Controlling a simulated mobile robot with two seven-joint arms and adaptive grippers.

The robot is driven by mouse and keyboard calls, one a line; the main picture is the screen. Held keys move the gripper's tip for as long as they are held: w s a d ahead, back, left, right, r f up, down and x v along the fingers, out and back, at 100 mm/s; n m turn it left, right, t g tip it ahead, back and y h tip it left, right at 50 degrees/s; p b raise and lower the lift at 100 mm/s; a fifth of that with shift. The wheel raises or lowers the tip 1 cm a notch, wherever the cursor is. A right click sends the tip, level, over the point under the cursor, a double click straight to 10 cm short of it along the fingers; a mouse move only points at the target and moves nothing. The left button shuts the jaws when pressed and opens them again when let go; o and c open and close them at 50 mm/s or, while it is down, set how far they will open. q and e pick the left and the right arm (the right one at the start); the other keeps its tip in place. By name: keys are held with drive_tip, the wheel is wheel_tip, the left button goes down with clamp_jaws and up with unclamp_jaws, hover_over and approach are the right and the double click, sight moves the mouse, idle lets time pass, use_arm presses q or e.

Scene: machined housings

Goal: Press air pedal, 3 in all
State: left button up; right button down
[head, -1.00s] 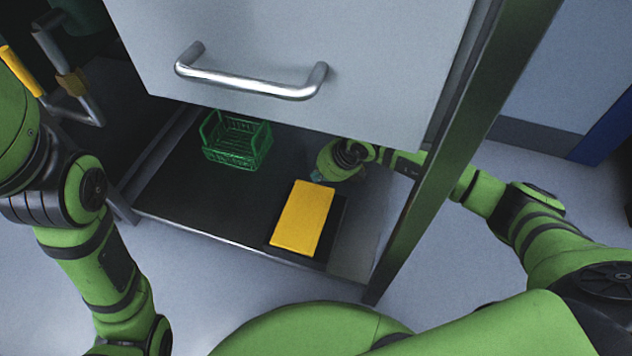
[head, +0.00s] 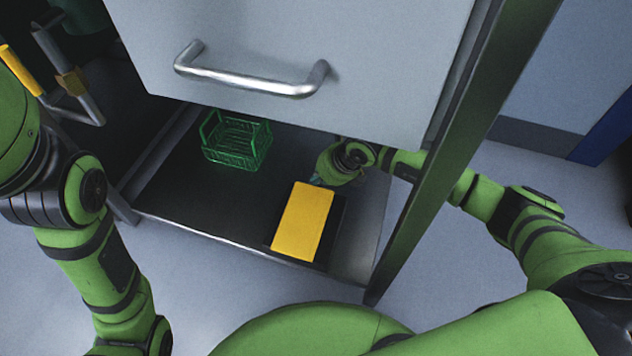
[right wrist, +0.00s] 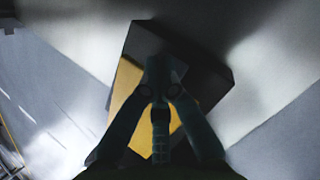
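The air pedal has a yellow top plate (head: 303,222) on a dark base and lies on the low shelf under the drawer. My right gripper (head: 316,180) is just behind the pedal's far edge. In the right wrist view its fingers (right wrist: 158,65) come together over the pedal, whose yellow plate (right wrist: 141,120) shows behind them. The fingers look shut with nothing between them. I cannot tell whether they touch the pedal. My left arm comes in at the left of the head view, but its gripper is out of the picture.
A green wire crate (head: 236,142) stands on the dark shelf (head: 190,195), left of the pedal. A grey drawer front with a metal handle (head: 250,82) overhangs the shelf. A dark upright post (head: 440,165) stands right of the pedal, in front of my right arm.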

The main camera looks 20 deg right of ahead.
drive_tip(key=shift+s+a+f, duration=0.35)
drive_tip(key=shift+s+f, duration=0.1)
drive_tip(key=shift+s, duration=0.05)
drive_tip(key=shift+r, duration=0.1)
drive_tip(key=shift+w+d+r+p, duration=0.15)
drive_tip(key=shift+w+r+p, duration=0.2)
drive_tip(key=shift+r+p, duration=0.25)
drive_tip(key=shift+w+d+r, duration=0.1)
drive_tip(key=shift+w+r, duration=0.05)
drive_tip(key=shift+r, duration=0.25)
drive_tip(key=shift+w+d, duration=0.1)
drive_tip(key=shift+w+d+r, duration=0.1)
drive_tip(key=shift+r, duration=0.05)
drive_tip(key=r+p, duration=0.1)
drive_tip(key=w+d+r, duration=0.1)
drive_tip(key=w+r+p, duration=0.1)
drive_tip(key=r, duration=0.1)
drive_tip(key=shift+d+r+p, duration=0.1)
drive_tip(key=shift+d+p, duration=0.15)
drive_tip(key=shift+p, duration=0.1)
